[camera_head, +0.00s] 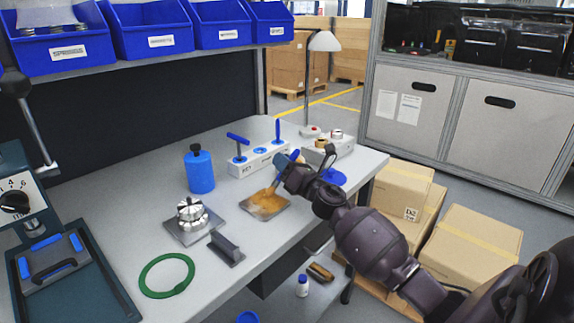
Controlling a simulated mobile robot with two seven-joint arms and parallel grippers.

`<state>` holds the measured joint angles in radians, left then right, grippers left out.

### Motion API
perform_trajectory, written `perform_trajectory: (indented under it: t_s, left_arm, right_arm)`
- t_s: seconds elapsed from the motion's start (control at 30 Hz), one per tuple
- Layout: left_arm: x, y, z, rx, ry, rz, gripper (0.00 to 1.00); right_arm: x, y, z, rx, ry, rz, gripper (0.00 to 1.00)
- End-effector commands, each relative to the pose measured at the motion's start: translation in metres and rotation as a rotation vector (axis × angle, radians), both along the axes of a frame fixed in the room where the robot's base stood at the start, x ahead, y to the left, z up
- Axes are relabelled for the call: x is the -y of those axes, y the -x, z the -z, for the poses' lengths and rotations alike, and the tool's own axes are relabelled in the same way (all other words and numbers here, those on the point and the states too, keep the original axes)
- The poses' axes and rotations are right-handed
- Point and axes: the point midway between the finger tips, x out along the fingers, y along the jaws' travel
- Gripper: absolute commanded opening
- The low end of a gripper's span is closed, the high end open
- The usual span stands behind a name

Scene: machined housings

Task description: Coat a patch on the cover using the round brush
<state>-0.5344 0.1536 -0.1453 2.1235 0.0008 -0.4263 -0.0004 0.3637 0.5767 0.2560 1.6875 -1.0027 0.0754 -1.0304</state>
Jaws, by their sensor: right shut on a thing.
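My right gripper (287,172) is shut on the round brush (280,174), whose bluish body shows beside the jaws. The brush is tilted, and its lower end reaches the orange-brown material on a flat grey tray or plate (284,209). Whether the tip touches it is too small to tell. A round silver machined part (192,211) sits on a grey square plate to the left; I cannot tell which piece is the cover. My left gripper is not in view.
A white rack (241,170) with blue-handled tools stands behind the tray. A blue bottle (201,174), a dark grey block (227,248) and a green ring (167,275) are on the bench. A lamp (309,90) stands at the back right. Cardboard boxes (470,252) lie beyond the bench's right edge.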

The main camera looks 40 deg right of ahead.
Motion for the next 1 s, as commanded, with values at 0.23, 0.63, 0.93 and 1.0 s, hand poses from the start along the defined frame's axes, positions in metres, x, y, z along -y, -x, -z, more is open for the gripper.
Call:
perform_trajectory:
  t_s: [0.23, 0.63, 0.93, 1.0]
  left_arm:
    - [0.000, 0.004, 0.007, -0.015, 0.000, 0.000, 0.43]
    - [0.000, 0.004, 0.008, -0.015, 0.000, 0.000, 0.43]
    - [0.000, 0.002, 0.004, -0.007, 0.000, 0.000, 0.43]
    - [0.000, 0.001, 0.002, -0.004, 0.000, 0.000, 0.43]
  right_arm:
    - [-0.002, -0.019, 0.001, -0.001, 0.001, 0.001, 0.00]
    - [-0.007, -0.028, -0.001, 0.001, 0.000, 0.000, 0.00]
    - [-0.014, -0.023, 0.000, 0.001, 0.000, 0.000, 0.00]
    - [-0.014, -0.018, 0.000, 0.001, 0.000, 0.000, 0.00]
